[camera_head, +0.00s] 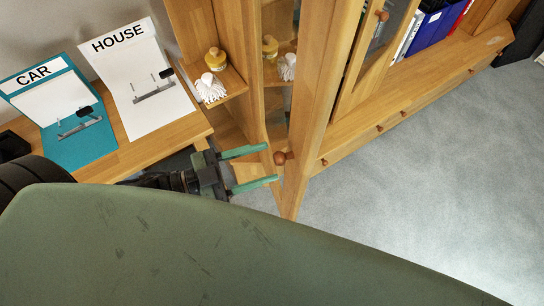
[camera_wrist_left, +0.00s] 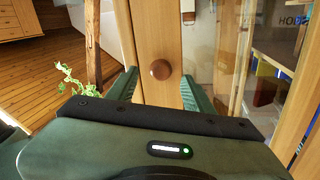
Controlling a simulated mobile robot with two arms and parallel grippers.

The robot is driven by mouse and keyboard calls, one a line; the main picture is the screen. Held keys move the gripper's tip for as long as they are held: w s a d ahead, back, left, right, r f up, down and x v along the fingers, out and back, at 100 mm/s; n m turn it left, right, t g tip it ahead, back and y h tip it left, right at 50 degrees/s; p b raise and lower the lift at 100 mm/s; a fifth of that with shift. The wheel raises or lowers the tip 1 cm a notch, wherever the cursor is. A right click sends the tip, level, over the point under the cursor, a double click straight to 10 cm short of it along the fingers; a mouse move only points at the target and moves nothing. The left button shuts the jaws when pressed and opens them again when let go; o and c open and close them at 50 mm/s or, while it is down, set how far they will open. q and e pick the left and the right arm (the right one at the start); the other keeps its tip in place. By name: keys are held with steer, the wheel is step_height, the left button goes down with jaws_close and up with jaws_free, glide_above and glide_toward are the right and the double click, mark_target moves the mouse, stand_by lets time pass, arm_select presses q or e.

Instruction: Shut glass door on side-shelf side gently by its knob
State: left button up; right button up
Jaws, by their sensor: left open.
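The glass door (camera_head: 312,95) has a wooden frame and stands open, swung out from the cabinet on the side-shelf side. Its round brown knob (camera_head: 284,157) sits on the frame's stile. My left gripper (camera_head: 272,163) is open, its two green fingers pointing at the knob. In the left wrist view the knob (camera_wrist_left: 160,69) shows between the open fingers (camera_wrist_left: 159,76), in front of the door's stile (camera_wrist_left: 157,28). I see no finger touching the knob. My right gripper is not in view.
Side shelves (camera_head: 233,84) hold a yellow bottle (camera_head: 215,60) and a white tassel-like item (camera_head: 211,88). A wooden table (camera_head: 150,150) carries CAR (camera_head: 85,135) and HOUSE (camera_head: 160,118) sheets. Another glass door (camera_head: 350,80) shows at right. The grey floor (camera_head: 430,180) is clear.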

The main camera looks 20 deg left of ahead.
arm_select(q)
steer(key=shift+x, duration=1.4)
steer(key=shift+s, duration=0.1)
jaws_close()
stand_by(0.4)
